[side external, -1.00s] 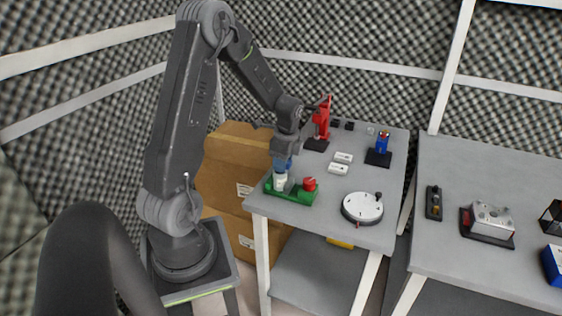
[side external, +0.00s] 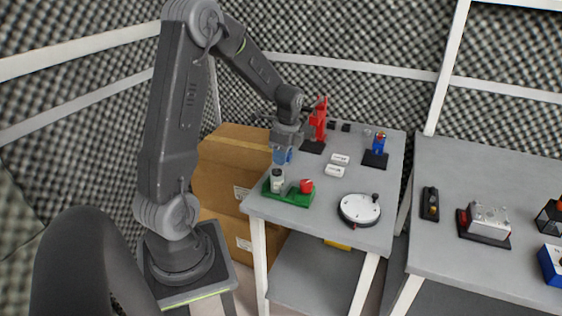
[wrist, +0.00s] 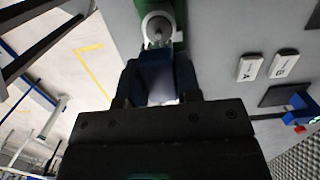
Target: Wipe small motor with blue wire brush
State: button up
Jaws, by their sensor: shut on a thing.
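My gripper (side external: 283,157) is shut on a blue block-like item, which I take to be the blue wire brush (wrist: 156,72); its bristles are not clear. The small motor, a pale upright cylinder (side external: 277,181), stands at the left end of a green fixture (side external: 290,194). In the wrist view the motor (wrist: 158,27) shows as a round end with a central shaft, just beyond the brush. The brush appears apart from the motor in the side view.
A red knob (side external: 306,186) sits on the fixture's right end. A red press-like tool (side external: 318,120) stands behind my gripper. White labelled blocks (side external: 336,165), a round white dial (side external: 360,208) and a blue item on a black base (side external: 379,146) lie to the right. Cardboard boxes (side external: 220,180) stand left.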

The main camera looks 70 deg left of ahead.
jog(key=shift+r, duration=2.25)
